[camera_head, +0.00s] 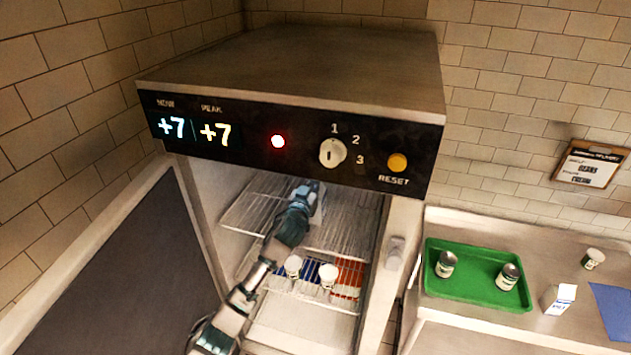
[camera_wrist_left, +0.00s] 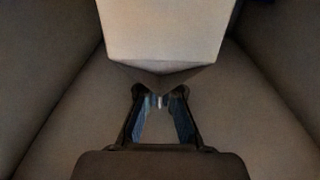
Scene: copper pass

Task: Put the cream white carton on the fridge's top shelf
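A pale carton (camera_head: 318,204) is inside the open fridge at the level of the top wire shelf (camera_head: 345,232), just beyond my left gripper (camera_head: 305,193). My arm hides part of it, and I cannot tell whether its base rests on the shelf. In the left wrist view the carton (camera_wrist_left: 165,35) fills the top middle. There the left gripper (camera_wrist_left: 160,96) has its two fingers apart, with a gap between them, and the carton is wider than that gap. Its edge covers the area by the fingertips, so contact is unclear. My right gripper is not in view.
The lower shelf holds white-lidded cups (camera_head: 328,274) and red and blue items (camera_head: 349,278). The fridge's control panel (camera_head: 290,145) overhangs the opening. On the right counter are a green tray (camera_head: 470,296) with two cans, a white-and-blue carton (camera_head: 559,299) and a cup (camera_head: 593,259).

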